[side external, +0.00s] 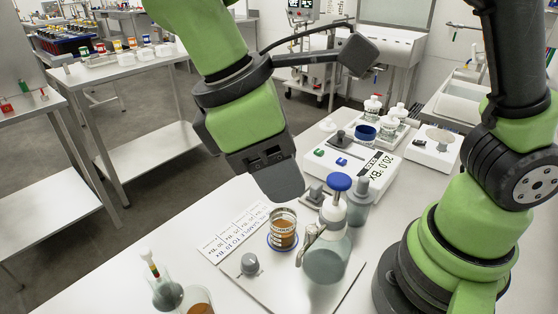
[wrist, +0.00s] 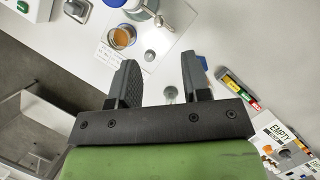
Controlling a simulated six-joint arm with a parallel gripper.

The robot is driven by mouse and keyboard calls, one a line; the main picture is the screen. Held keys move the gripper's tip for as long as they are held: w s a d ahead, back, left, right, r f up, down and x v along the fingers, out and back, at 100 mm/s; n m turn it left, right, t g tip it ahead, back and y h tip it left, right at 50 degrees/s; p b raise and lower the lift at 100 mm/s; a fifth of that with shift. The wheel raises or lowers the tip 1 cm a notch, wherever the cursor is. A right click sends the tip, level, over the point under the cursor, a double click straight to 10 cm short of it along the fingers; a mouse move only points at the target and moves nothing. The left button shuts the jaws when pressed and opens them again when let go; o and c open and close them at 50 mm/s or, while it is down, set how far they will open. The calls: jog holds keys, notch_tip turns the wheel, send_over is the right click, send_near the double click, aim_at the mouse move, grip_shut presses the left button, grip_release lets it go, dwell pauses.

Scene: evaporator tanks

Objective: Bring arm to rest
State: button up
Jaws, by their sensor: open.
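My gripper (side external: 277,182) is held above the white bench, empty, higher than the sample jar. A clear bottle (side external: 327,252) with a blue top stands just right of the jar, apart from the gripper.
A white meter (side external: 372,164) reading 20.0 °BX stands behind the bottle. A flask (side external: 165,292) is at the front left. In the wrist view, a card marked EMPTY (wrist: 282,134) lies at right.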

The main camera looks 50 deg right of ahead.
jog(key=s+d+r+m+t+y, duration=0.5)
jog(key=d+r+m+t, duration=0.2)
jog(key=d+m+t, duration=0.3)
jog(key=shift+d+m, duration=0.85)
jog(key=shift+m, duration=0.85)
jog(key=shift+r, duration=0.1)
dwell(0.4)
